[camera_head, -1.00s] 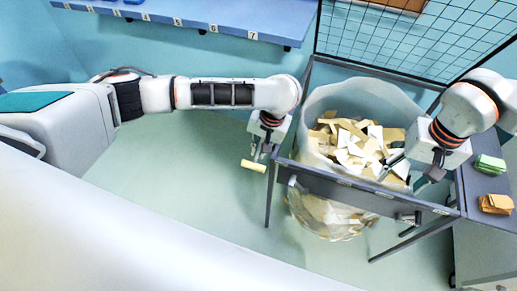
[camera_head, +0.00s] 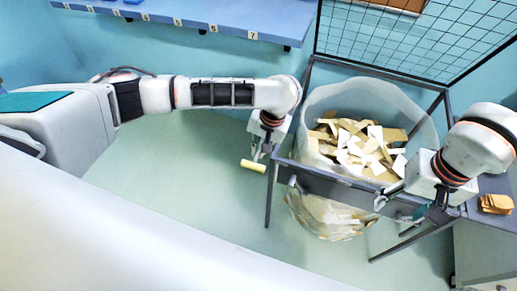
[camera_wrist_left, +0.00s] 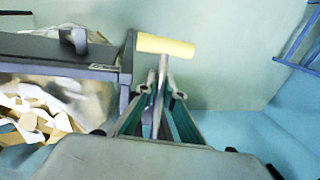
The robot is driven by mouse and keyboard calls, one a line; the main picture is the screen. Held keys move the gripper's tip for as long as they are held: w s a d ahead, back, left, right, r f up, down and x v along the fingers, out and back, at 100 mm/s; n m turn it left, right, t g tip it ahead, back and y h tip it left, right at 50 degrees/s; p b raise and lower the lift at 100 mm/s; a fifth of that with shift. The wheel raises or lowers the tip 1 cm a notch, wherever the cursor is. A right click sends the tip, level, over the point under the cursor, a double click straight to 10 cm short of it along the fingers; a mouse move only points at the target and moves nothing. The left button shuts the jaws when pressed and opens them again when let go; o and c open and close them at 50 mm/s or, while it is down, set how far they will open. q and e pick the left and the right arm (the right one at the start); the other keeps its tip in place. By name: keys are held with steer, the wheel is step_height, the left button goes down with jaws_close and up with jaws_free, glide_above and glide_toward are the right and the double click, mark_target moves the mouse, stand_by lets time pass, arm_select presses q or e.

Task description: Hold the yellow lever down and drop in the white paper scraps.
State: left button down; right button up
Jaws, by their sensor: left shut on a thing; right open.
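The yellow lever (camera_head: 253,165) sticks out at the left side of the dark frame. My left gripper (camera_head: 260,150) is shut on its grey shaft, just behind the yellow grip; the left wrist view shows the yellow grip (camera_wrist_left: 165,46) beyond the fingers (camera_wrist_left: 158,100). White paper scraps (camera_head: 352,149) lie mixed with tan pieces in a clear bag (camera_head: 418,115) hung in the frame. My right gripper (camera_head: 400,206) is open over the frame's front bar, right of the bag's middle. I see nothing held in it.
The dark frame's front bar (camera_head: 330,184) runs between the two grippers. A stack of tan pieces (camera_head: 496,203) lies on a grey surface at the right. A black wire grid (camera_head: 400,35) stands behind the bag. A blue numbered shelf (camera_head: 180,15) is at the back left.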

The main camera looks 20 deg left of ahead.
mark_target(259, 148)
arm_select(q)
steer(key=shift+v, duration=2.45)
steer(key=shift+r, duration=0.1)
steer(key=c, duration=2.2)
jaws_free()
steer(key=shift+o, duration=0.5)
steer(key=shift+d, duration=0.1)
steer(key=shift+a, duration=0.2)
steer(key=v, duration=1.2)
